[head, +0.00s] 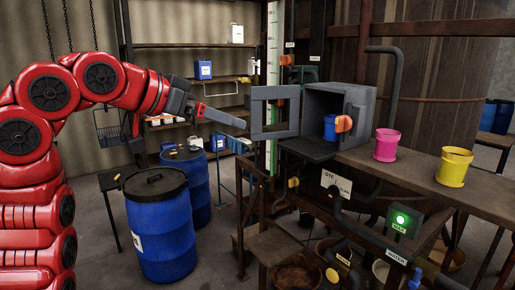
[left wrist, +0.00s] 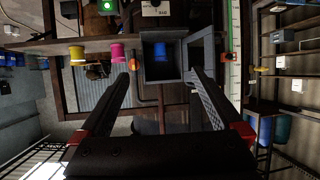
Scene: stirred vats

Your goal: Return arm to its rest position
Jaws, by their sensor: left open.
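My left arm (head: 75,95) is red and reaches in from the left in the head view. Its left gripper (head: 225,116) is raised in front of the shelves, left of the open grey box (head: 360,101). In the left wrist view the gripper's two dark fingers (left wrist: 160,76) are spread wide, with nothing between them. A blue cup (head: 330,128) stands inside the box; it also shows in the left wrist view (left wrist: 159,53), beyond the fingers. My right gripper is in neither view.
The box's framed door (head: 257,118) stands open close to the gripper. A pink pot (head: 386,146) and yellow pot (head: 454,167) stand on the bench (head: 408,183). A green-lit control box (head: 400,222) is below. Blue drums (head: 160,228) stand on the floor.

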